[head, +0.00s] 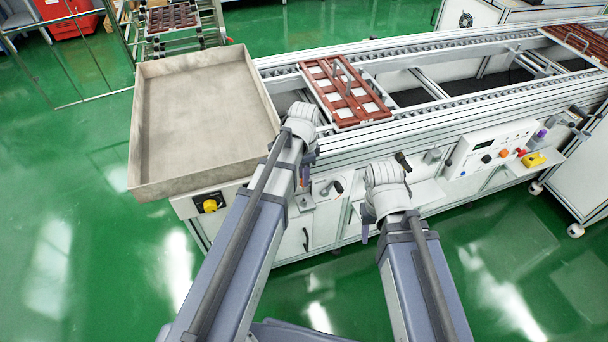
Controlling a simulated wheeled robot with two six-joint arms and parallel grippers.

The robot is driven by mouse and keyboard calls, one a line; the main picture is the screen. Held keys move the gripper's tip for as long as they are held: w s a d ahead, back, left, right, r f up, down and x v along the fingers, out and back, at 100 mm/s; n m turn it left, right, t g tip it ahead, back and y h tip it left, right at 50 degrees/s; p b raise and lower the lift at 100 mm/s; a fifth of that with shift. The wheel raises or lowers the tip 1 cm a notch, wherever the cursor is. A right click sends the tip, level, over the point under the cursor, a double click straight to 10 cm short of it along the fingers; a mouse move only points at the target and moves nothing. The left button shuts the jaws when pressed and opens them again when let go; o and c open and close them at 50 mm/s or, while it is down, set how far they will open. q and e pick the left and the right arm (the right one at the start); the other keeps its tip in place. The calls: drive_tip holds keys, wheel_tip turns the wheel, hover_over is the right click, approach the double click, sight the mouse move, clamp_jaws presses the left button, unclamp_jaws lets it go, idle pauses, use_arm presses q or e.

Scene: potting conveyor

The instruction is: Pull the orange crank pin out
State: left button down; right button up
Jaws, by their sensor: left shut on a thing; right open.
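My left gripper (304,180) is at the front of the conveyor, below its wrist and largely hidden by my arm. It is shut on a small orange piece that shows at its fingers, which looks like the orange crank pin (305,175). Whether the pin still sits in its hole is too small to tell. A crank with a dark handle (333,187) is just right of it on the front panel. My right gripper (366,233) is open, in front of the conveyor, with only a fingertip showing below its wrist. I see nothing in it.
A grey metal tray (146,160) stands at the conveyor's left end, above a yellow rotary switch (210,205). A brown slotted frame (343,100) lies on the rails. A control box (488,147) with coloured knobs is at the right. The green floor (90,250) is clear.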

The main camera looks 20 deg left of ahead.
use_arm(q)
drive_tip(key=shift+r+p, duration=2.9)
drive_tip(key=shift+r, duration=0.2)
